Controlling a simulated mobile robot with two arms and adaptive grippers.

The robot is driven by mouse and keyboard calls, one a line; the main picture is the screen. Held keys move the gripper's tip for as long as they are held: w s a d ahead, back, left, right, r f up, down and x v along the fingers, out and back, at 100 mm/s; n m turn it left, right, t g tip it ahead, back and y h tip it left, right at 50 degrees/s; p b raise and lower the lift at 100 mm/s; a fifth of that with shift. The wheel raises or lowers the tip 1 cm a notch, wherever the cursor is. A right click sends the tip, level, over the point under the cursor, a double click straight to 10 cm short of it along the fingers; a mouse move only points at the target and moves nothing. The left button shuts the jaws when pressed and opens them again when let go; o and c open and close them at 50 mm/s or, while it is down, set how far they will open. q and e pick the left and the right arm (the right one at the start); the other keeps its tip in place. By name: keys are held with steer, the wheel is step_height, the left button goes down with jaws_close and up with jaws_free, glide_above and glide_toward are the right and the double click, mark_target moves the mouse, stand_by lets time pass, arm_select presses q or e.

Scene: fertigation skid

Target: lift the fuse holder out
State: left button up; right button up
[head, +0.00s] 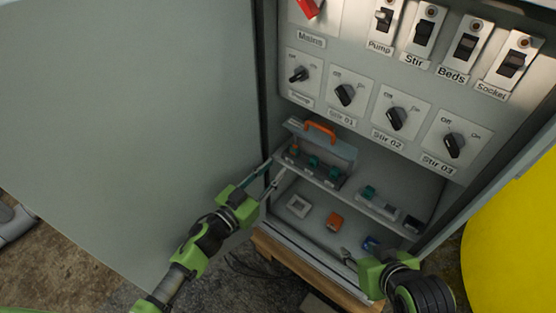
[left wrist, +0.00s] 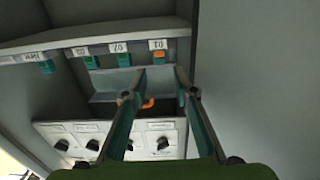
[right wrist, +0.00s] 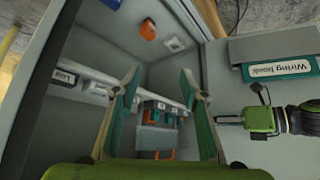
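Several small teal fuse holders sit along a shelf-like rail (head: 405,222) inside the cabinet; one (head: 313,161) shows mid-row. The end one nearest the door has an orange part (head: 295,148); in the left wrist view this holder (left wrist: 160,57) sits under a numbered label. A grey cover with an orange handle (head: 320,132) stands behind them. My left gripper (head: 273,180) is open and empty, its fingers pointing at the door-side end of the rail. My right gripper (head: 349,256) is open and empty, low at the cabinet's front. Which holder is meant, I cannot tell.
A panel of rotary knobs (head: 346,95) and switches hangs above the rail. An orange block (head: 334,221), a white square frame (head: 298,206) and a blue item (head: 371,244) lie on the cabinet floor. The open door (head: 130,110) bounds the left; a yellow tank (head: 515,240) bounds the right.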

mark_target(293, 151)
arm_select(q)
steer(key=b+x, duration=0.2)
steer(key=x, duration=0.2)
steer(key=shift+w+d, duration=0.25)
steer(key=shift+x, duration=2.1)
arm_select(e)
steer(key=w+a+r+t+y, duration=0.1)
steer(key=w+a+r+t, duration=0.2)
steer(key=w+r+t, duration=0.3)
steer(key=shift+w+a+r+y, duration=0.4)
steer(key=shift+w+r, duration=1.15)
steer(key=shift+r, duration=0.3)
arm_select(q)
jaws_close()
steer(key=shift+r, duration=0.1)
arm_select(e)
steer(key=shift+d, duration=0.1)
